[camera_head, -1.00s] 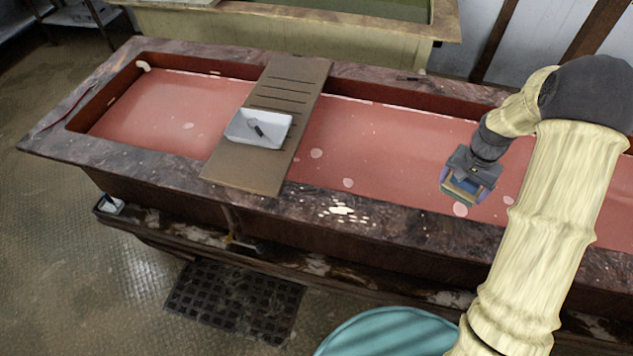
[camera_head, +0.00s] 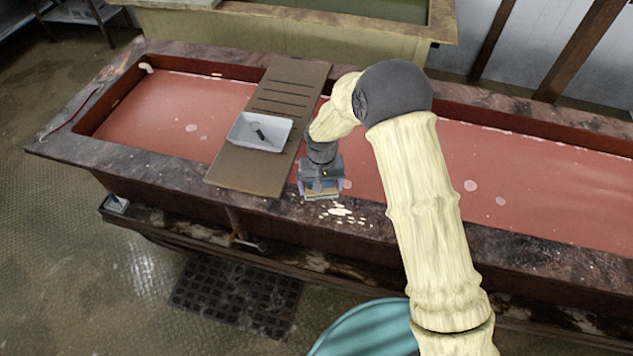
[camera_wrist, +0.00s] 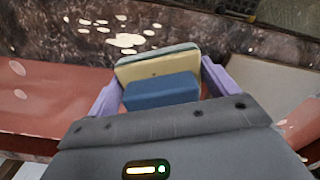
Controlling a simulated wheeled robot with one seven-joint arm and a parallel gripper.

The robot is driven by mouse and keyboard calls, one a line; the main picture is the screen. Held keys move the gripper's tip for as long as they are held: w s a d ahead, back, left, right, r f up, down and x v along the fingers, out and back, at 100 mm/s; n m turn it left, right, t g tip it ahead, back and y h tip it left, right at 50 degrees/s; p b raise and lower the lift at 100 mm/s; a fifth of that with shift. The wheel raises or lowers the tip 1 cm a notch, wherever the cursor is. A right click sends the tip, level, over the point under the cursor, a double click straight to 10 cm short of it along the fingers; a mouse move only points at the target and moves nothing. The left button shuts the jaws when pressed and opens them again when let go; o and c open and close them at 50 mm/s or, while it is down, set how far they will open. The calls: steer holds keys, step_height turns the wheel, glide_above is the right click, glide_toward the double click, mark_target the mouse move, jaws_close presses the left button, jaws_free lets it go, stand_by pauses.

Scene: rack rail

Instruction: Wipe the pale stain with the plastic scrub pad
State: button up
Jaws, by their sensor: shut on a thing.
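The pale stain (camera_head: 341,211) is a patch of cream blotches on the dark front rim of the long trough. It also shows at the top of the wrist view (camera_wrist: 124,40), just beyond the pad. My gripper (camera_head: 321,190) is shut on the plastic scrub pad. In the wrist view the pad (camera_wrist: 158,66) has a blue block on a pale yellow layer with a dark green edge, between purple fingers. The pad is beside the stain's left end in the head view. I cannot tell whether it touches the rim.
A brown slotted board (camera_head: 247,175) bridges the trough left of my gripper, with a white tray (camera_head: 241,138) holding a dark-handled tool on it. Reddish liquid (camera_head: 560,190) fills the trough. A teal round object (camera_head: 365,328) stands on the floor in front.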

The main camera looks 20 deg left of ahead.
steer(key=shift+s+a, duration=0.4)
steer(key=shift+a, duration=0.1)
steer(key=shift+f, duration=0.2)
